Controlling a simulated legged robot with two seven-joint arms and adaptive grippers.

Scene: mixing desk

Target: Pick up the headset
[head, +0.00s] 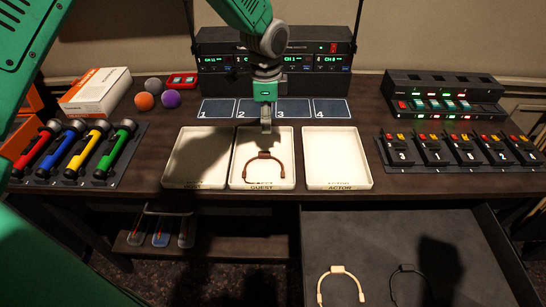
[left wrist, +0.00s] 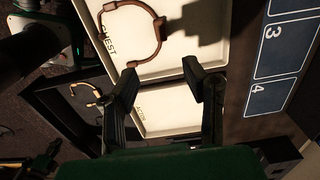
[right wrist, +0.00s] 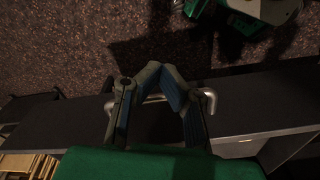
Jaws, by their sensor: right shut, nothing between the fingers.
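A brown headset (head: 265,155) lies in the middle white tray (head: 236,160), labelled GUEST. It also shows in the left wrist view (left wrist: 159,22). My left gripper (head: 266,129) points down over the back of this tray, just behind the headset; its fingers (left wrist: 161,73) are open with nothing between them. A cream headset (head: 340,270) and a black headset (head: 407,268) lie in the open drawer. My right gripper (right wrist: 160,68) is shut and empty near a drawer handle (right wrist: 210,100); it is not clear in the head view.
White trays stand left (head: 196,160) and right, the latter labelled ACTOR (head: 335,160); both are empty. Flashlights (head: 82,155) stand at left, beltpack-like units (head: 435,150) at right. A numbered mat (head: 330,108) lies behind the trays. The open drawer (head: 440,225) juts out in front.

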